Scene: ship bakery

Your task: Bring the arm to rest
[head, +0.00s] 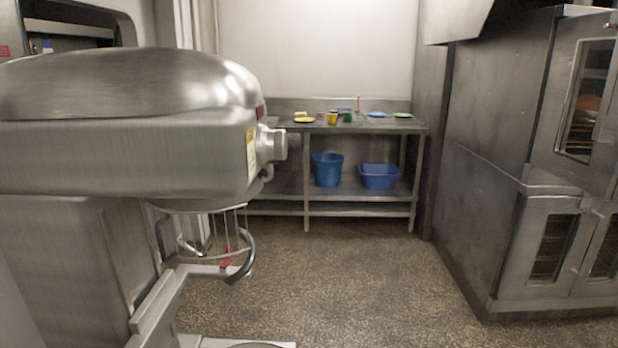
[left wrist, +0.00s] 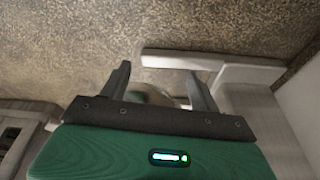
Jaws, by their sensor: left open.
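My left gripper (left wrist: 160,88) shows in the left wrist view. Its two dark fingers stand apart with nothing held between them. Speckled floor lies beyond the fingers, and a pale grey arm-like part reaches in from the right, close to the right finger. Neither gripper shows in the head view, and my right gripper is in no view.
A large steel mixer (head: 130,125) fills the left of the head view. Steel ovens (head: 500,150) stand at the right. A steel table (head: 350,126) at the back holds plates and cups, with a blue bucket (head: 327,170) and blue tub (head: 379,177) below. The floor (head: 350,270) between is clear.

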